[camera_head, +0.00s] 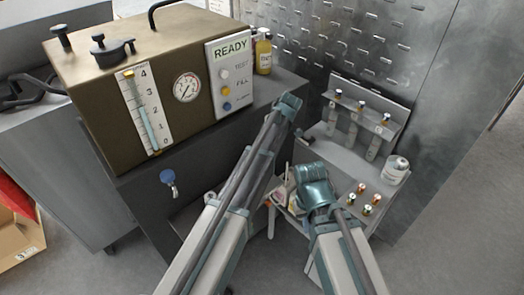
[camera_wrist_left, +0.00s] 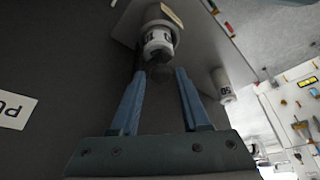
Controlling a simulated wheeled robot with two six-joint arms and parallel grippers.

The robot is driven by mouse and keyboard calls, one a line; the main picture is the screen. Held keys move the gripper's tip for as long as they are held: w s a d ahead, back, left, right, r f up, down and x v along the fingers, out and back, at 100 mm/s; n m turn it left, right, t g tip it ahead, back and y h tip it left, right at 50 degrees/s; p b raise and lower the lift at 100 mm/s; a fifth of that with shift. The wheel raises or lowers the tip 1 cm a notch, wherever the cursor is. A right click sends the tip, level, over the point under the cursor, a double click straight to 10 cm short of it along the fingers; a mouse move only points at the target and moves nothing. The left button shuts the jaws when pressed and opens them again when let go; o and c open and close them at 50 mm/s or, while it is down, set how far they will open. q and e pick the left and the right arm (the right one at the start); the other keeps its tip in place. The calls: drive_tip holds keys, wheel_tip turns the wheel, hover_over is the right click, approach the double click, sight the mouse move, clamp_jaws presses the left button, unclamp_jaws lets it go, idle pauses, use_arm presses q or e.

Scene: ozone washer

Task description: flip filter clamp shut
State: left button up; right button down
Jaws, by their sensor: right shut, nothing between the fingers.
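I cannot pick out the filter clamp for certain in either view. In the left wrist view, a white cylinder with dark markings (camera_wrist_left: 158,39) stands just beyond my left gripper (camera_wrist_left: 162,72). A dark, rounded, see-through part (camera_wrist_left: 159,71) lies between or just past the fingertips. The left fingers are apart, and I see nothing gripped. In the head view my left arm reaches between the washer (camera_head: 150,75) and the metal shelf, and its fingers are hidden. My right gripper (camera_head: 313,180) is low in front of the shelf, shut and empty.
The washer has a READY panel (camera_head: 231,73), a gauge (camera_head: 186,87) and a blue-knobbed tap (camera_head: 168,178). An amber bottle (camera_head: 263,54) stands beside it. The shelf (camera_head: 352,172) holds several vials, coloured caps and a white canister (camera_head: 396,170). A perforated metal wall rises behind.

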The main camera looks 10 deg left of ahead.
use_arm(q)
drive_tip(key=shift+r, duration=0.1)
drive_tip(key=p+v, duration=1.2)
drive_tip(key=v, duration=0.1)
drive_tip(key=shift+d+r+p, duration=0.15)
drive_tip(key=shift+r+p, duration=0.1)
drive_tip(key=shift+p, duration=0.15)
drive_tip(key=s+a+f+m+h, duration=0.1)
drive_tip(key=s+a+m, duration=0.2)
drive_tip(key=s+m, duration=0.45)
drive_tip(key=s+a+m+t+h, duration=0.1)
drive_tip(key=s+a+m+h, duration=0.1)
drive_tip(key=s+a+m, duration=0.35)
drive_tip(key=s+a+f+m+h, duration=0.1)
drive_tip(key=s+a+m, duration=0.1)
drive_tip(key=s+m, duration=0.65)
drive_tip(key=s+d+m, duration=0.1)
drive_tip(key=s+d, duration=0.2)
drive_tip(key=d, duration=0.2)
drive_tip(key=s+d+m+b, duration=0.1)
drive_tip(key=s+d, duration=0.2)
drive_tip(key=d, duration=0.3)
drive_tip(key=shift+s+d+f+g+y, duration=0.2)
drive_tip(key=shift+f+g+y, duration=0.1)
drive_tip(key=shift+y, duration=0.1)
